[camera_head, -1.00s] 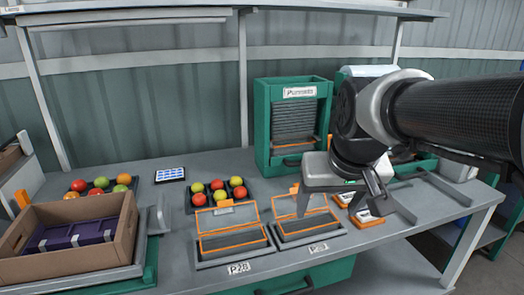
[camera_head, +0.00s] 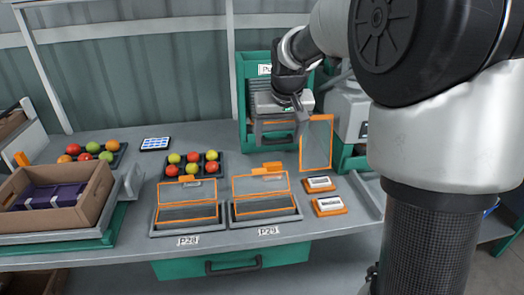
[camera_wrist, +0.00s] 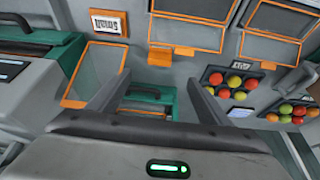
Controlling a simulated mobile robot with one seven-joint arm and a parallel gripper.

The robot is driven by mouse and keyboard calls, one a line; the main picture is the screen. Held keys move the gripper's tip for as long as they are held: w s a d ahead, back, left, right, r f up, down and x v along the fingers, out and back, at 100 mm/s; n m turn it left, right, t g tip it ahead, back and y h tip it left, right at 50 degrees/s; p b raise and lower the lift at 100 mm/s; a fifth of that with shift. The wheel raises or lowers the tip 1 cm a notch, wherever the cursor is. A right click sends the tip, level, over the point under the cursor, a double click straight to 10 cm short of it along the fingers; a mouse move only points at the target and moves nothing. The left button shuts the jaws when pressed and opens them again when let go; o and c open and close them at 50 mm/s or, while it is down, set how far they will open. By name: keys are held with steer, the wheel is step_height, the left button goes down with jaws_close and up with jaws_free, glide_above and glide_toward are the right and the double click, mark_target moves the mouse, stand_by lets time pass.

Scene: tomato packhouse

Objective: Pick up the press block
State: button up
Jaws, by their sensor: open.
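No thing in view is clearly marked as the press block, and I cannot tell which one it is. A flat orange block (camera_head: 267,171) lies by the back edge of the P29 frame; it also shows in the wrist view (camera_wrist: 160,57). Two small orange-based blocks with white labelled tops, a rear one (camera_head: 319,184) and a front one (camera_head: 329,206), lie right of that frame. My gripper (camera_head: 279,135) is raised in front of the green punnet dispenser (camera_head: 243,110), behind these things. In the wrist view its fingers (camera_wrist: 154,82) are apart with nothing held between them.
Two hinged orange-edged frames, P28 (camera_head: 187,208) and P29 (camera_head: 264,204), stand at the bench front. An upright orange-rimmed clear panel (camera_head: 317,145) stands right of my gripper. A tomato tray (camera_head: 220,182) lies behind P28; a cardboard box (camera_head: 98,203) stands left.

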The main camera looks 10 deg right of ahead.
mark_target(272, 165)
steer(key=x, duration=0.4)
steer(key=b+x, duration=0.1)
steer(key=x, duration=0.3)
steer(key=b+x, duration=0.1)
steer(key=x, duration=0.4)
steer(key=shift+w+r, duration=0.15)
steer(key=shift+w, duration=0.15)
steer(key=b+x, duration=0.2)
steer(key=x, duration=0.3)
steer(key=shift+f, duration=0.2)
steer(key=shift+r, duration=0.1)
steer(key=c, duration=1.2)
step_height(272, 165, up, 10)
steer(key=shift+p, duration=1.25)
